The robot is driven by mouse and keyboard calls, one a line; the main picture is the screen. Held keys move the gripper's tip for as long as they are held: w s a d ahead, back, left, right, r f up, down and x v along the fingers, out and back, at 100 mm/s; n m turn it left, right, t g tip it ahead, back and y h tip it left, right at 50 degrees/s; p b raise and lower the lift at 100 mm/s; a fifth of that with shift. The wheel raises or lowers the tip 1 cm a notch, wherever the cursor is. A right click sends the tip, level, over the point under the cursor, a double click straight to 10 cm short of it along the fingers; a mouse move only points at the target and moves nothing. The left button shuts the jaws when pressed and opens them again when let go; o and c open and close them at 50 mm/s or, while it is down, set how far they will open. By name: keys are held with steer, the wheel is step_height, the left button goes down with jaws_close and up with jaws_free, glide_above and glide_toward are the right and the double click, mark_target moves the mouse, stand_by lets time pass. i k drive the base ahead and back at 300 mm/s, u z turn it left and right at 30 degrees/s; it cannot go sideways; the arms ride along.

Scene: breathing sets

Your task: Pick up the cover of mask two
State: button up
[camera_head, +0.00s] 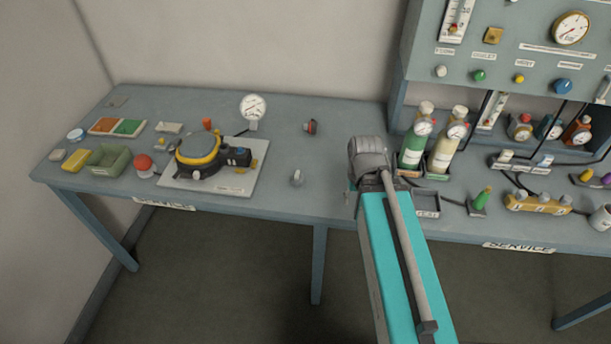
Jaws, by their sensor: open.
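A round black mask-like device with a yellow band (198,152) lies on a white board (240,182) on the left bench. A small dark block (238,157) is at its right side. I cannot tell which thing is mask two or which part is its cover, as the labels are too small to read. My teal arm rises from the bottom and ends in a grey joint over the bench, right of the board. My gripper's fingers do not show. The arm hides part of the bench behind it.
A dial gauge (253,107) stands behind the board. A red-topped knob (143,165) and green tray (107,160) lie left of it. Green (414,148) and cream (447,150) bottles stand right of my arm, under a grey panel (505,50). The bench between board and arm is mostly clear.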

mark_target(297, 178)
steer(key=z, duration=0.15)
steer(key=k, duration=1.45)
steer(key=u, duration=0.4)
steer(key=i, duration=1)
steer(key=z, duration=0.05)
